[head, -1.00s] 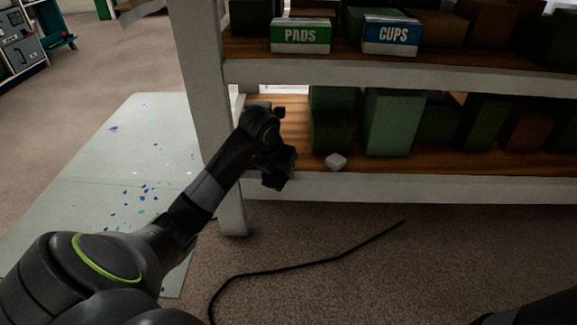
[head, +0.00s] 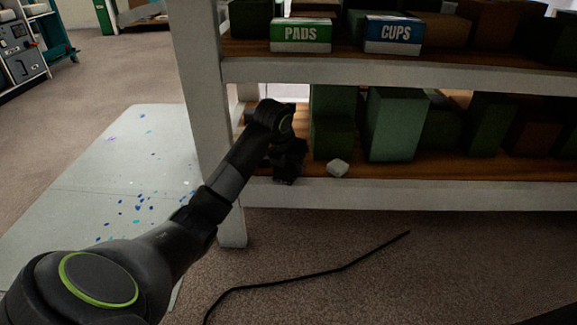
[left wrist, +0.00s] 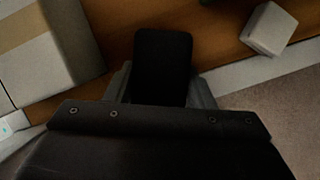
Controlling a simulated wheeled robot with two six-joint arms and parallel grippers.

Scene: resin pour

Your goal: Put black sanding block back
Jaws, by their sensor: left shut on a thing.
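The black sanding block (left wrist: 162,62) is between the fingers of my left gripper (left wrist: 162,88) in the left wrist view, over the brown wooden shelf board. In the head view my left gripper (head: 289,165) is at the left end of the lower shelf (head: 420,172), near its front edge. The block there cannot be told apart from the dark gripper. I cannot tell whether the block touches the board. My right gripper is not in view.
A small white block (head: 337,168) lies right of my left gripper on the lower shelf, also in the left wrist view (left wrist: 268,29). Green boxes (head: 395,125) stand behind. The white shelf post (head: 205,120) is close left of my arm. A black cable (head: 300,278) lies on the carpet.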

